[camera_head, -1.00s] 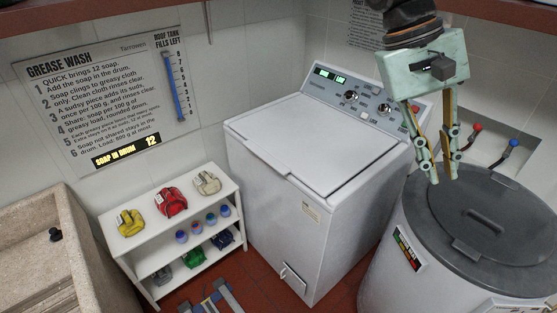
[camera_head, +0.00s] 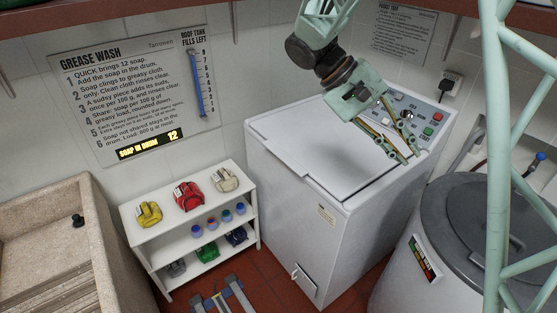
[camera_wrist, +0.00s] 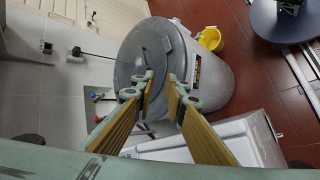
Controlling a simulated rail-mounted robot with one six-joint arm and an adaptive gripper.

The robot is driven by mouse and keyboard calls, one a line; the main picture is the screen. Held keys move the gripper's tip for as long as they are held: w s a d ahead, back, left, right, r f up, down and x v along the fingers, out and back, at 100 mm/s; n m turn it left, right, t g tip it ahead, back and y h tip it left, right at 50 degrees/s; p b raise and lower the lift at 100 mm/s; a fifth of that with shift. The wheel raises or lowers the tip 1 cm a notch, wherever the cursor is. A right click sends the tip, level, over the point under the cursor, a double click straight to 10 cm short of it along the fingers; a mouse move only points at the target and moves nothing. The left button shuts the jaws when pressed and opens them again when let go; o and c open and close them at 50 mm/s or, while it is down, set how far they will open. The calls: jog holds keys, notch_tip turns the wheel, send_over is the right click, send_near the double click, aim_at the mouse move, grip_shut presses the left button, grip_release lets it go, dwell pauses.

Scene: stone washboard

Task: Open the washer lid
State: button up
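The white washer (camera_head: 300,220) stands in the middle of the head view. Its flat white lid (camera_head: 305,155) lies shut on top, with a small notch along the front left edge. My gripper (camera_head: 409,157) is over the right part of the washer top, in front of the control panel (camera_head: 425,118). Its fingers hide part of the panel and the lid's right side. In the wrist view, the two fingers of my gripper (camera_wrist: 161,77) are apart with nothing between them. The white washer (camera_wrist: 255,135) shows low right there. I cannot tell whether the fingertips touch the washer.
A round tub with a grey lid (camera_head: 455,205) stands right of the washer. A white shelf (camera_head: 188,223) with coloured bundles and small jars stands left. A stone basin (camera_head: 50,235) is at far left. A shelf edge (camera_head: 190,8) runs along the top.

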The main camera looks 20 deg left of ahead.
jog(key=w+a+f+n+t+h, duration=0.25)
jog(key=w+a+f, duration=0.4)
jog(key=a, duration=0.45)
jog(key=n+t+y, duration=0.2)
jog(key=n+t, duration=0.3)
jog(key=t, duration=0.8)
send_near(280, 159)
jog(key=shift+g, duration=0.25)
jog(key=v, duration=0.4)
jog(key=shift+a+r+p, duration=0.25)
jog(key=shift+p, duration=0.15)
jog(key=shift+w+d, duration=0.1)
jog(key=shift+w, duration=0.05)
jog(key=shift+x, duration=6.7)
